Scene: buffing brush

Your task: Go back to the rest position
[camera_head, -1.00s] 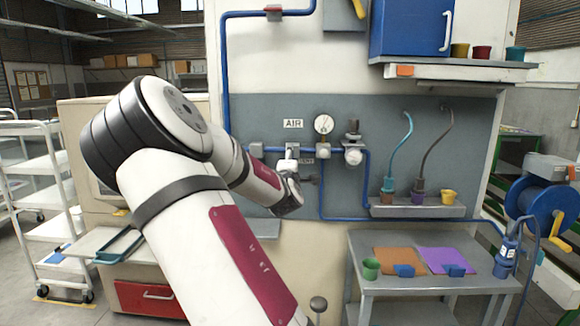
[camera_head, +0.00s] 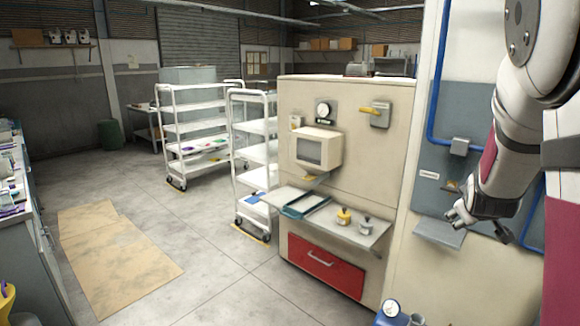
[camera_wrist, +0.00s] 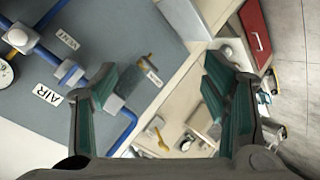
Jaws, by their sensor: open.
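My gripper (camera_head: 458,214) is at the right of the head view, in front of the grey panel (camera_head: 436,192) with the blue pipe. It is open and points to the left and down. The wrist view shows both fingers of my gripper (camera_wrist: 160,72) spread wide with nothing between them. Beyond the fingers are the grey panel with its AIR and VENT labels and, further right, a bench with a red drawer (camera_wrist: 255,32). I cannot tell the exact gap between my gripper and the panel.
Left of my arm stands a beige station (camera_head: 345,95) with a monitor (camera_head: 318,148), a protruding shelf (camera_head: 360,231) with small bottles, and a red drawer. White shelf carts (camera_head: 197,128) stand further left.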

